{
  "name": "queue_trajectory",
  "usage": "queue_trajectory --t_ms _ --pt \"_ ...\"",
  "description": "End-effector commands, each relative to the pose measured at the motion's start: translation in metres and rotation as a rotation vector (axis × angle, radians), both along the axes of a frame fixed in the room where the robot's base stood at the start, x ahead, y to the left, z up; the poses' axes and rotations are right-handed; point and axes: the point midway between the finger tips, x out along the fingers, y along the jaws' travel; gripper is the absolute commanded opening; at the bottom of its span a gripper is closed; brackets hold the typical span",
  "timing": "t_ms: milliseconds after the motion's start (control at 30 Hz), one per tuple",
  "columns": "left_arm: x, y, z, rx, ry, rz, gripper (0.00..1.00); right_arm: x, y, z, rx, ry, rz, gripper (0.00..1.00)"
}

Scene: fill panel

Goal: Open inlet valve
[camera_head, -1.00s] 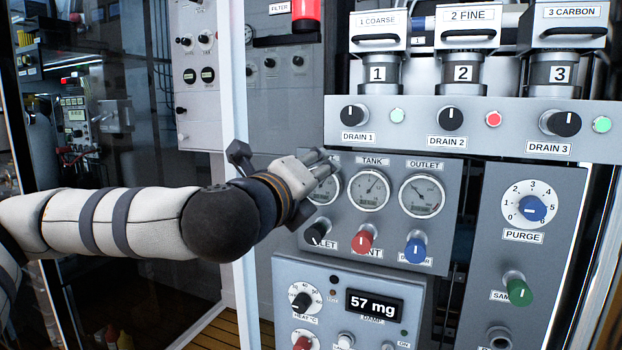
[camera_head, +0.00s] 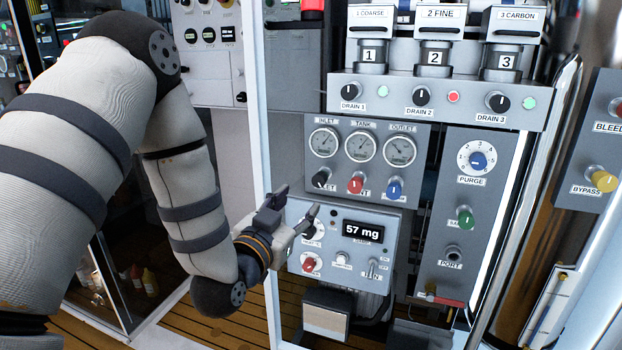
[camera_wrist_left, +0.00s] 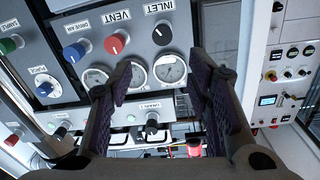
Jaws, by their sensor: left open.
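The inlet valve is a black knob (camera_head: 321,178) with a white pointer mark, at the left end of the knob row under the gauges. Its label is partly covered in the head view. My left gripper (camera_head: 299,203) is open and empty, just below and left of that knob, apart from it. In the left wrist view, which is turned over, the inlet knob (camera_wrist_left: 162,33) shows beside its INLET label, beyond the gap between the open fingers (camera_wrist_left: 163,82). My right gripper is not in view.
Beside the inlet knob are a red vent knob (camera_head: 356,185) and a blue knob (camera_head: 395,188). Three gauges (camera_head: 360,147) sit above. Below is a panel with a display (camera_head: 363,231) reading 57 mg. A white upright post (camera_head: 258,130) stands to the left.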

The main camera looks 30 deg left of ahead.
Motion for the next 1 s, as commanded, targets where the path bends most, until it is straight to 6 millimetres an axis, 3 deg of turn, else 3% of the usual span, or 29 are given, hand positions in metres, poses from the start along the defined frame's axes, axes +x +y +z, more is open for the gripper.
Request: queue_trajectory --t_ms 167,400,600,933,1000 --pt "0.018 0.007 -0.004 0.073 0.016 -0.001 0.46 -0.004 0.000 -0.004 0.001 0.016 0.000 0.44" --pt "0.078 0.019 -0.008 0.068 0.021 0.001 0.46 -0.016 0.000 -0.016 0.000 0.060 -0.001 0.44" --pt "0.111 0.025 -0.006 0.066 0.021 0.001 0.46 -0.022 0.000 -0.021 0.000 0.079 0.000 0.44" --pt "0.118 0.026 -0.002 0.064 0.016 0.001 0.46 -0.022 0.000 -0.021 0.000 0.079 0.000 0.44" --pt "0.118 0.026 -0.002 0.064 0.016 0.001 0.32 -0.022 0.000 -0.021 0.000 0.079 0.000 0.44"
